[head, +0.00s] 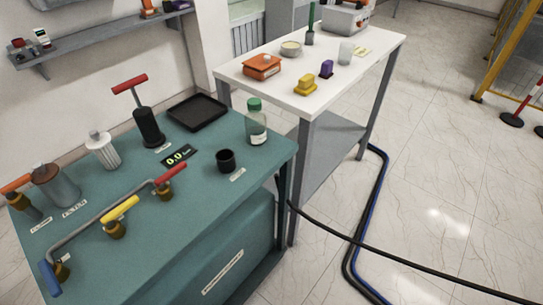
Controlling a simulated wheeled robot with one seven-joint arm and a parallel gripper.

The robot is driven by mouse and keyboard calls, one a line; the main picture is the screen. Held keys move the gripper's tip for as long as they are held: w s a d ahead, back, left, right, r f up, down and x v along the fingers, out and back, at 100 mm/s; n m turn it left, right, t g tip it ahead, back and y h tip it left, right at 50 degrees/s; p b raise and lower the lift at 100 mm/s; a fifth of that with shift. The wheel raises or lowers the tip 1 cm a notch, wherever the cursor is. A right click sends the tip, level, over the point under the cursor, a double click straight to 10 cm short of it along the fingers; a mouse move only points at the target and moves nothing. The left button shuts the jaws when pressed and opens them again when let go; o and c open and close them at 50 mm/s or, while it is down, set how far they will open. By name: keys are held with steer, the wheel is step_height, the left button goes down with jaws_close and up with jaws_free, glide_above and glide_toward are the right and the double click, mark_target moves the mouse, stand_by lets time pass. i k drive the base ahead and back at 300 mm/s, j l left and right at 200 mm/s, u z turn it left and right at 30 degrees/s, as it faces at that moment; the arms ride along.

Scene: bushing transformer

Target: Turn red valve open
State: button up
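The red valve has a red lever handle (171,172) on a brass body (165,192). It stands on the teal cabinet top (190,235), joined to a grey pipe. Its handle points up and to the right in the head view. A yellow-handled valve (119,208) stands to its left, and a blue-handled valve (50,278) is at the near left corner. An orange-handled valve (16,184) is at the far left. A black pump with a red T-handle (130,84) stands behind. My gripper is not in view.
A black cup (226,160), a green-capped bottle (256,122), a display reading 0.0 (178,156) and a black tray (197,111) are on the cabinet. A white table (350,70) stands behind right. Hoses (375,210) cross the tiled floor; clear floor lies right.

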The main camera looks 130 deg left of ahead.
mark_target(161, 182)
steer(key=l+u, duration=0.85)
steer(key=u, duration=3.75)
steer(key=i+u, duration=0.2)
steer(key=u, duration=0.2)
